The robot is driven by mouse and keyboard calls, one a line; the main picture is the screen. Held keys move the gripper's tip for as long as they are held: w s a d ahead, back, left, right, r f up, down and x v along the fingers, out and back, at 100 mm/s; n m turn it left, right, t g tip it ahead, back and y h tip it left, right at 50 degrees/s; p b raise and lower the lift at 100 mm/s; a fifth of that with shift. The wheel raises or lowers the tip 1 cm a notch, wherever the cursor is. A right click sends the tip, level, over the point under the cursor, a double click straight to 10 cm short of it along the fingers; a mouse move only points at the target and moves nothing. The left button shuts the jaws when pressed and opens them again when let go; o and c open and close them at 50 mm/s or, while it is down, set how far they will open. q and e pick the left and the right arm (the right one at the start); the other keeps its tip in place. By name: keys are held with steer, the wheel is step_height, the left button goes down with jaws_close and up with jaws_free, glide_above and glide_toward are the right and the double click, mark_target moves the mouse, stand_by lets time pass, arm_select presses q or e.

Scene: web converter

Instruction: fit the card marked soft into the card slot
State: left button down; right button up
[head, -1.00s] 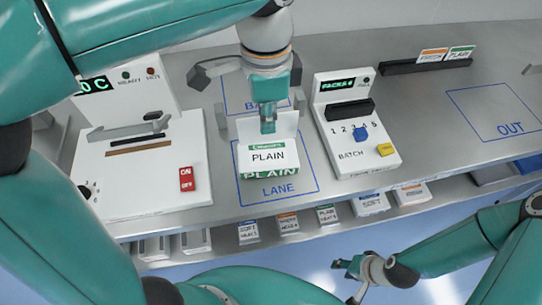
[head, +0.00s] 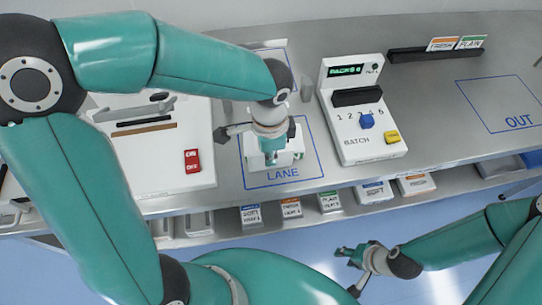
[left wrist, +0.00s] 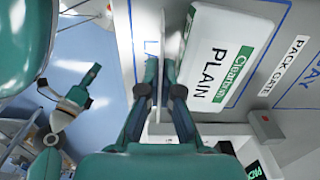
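I make out no card marked soft. An orange-topped card (head: 442,44) and a green-topped card marked plain (head: 471,43) stand in a dark rack at the back right. The batch unit (head: 350,115) has a dark slot-like bar (head: 357,97) below its green display; I cannot tell if this is the card slot. My left gripper (head: 270,158) is low over the lane, wrist above it. My right gripper (head: 343,270) is open and empty, off the counter's front.
A white machine (head: 165,165) with a red switch stands left of the lane. Several boxes marked soft, fresh and plain sit on the shelf below, including a soft box (head: 373,192).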

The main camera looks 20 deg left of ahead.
arm_select(q)
steer(key=shift+f, duration=0.7)
steer(key=c, duration=1.6)
jaws_free()
steer(key=shift+f, duration=0.1)
